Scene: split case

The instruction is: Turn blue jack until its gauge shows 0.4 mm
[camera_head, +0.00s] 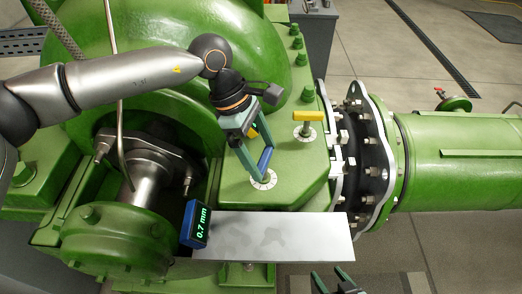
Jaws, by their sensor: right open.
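The blue jack (265,160) stands on the green casing, with a blue cross-bar above a round white dial (263,180). My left gripper (261,161) reaches down to it from above, its green fingers around or right beside the bar. I cannot tell whether they are clamped on it. The fingers hide part of the bar. The blue-framed gauge (196,223) reads 0.7 mm and stands at the left end of a grey plate. My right gripper (334,284) is open and empty at the bottom edge, mostly cut off.
A yellow jack (308,116) with its own dial stands behind and right of the blue one. The grey plate (300,240) spans the front of the casing. A bolted flange (365,150) and green pipe lie to the right. The shaft and coupling (120,235) lie left.

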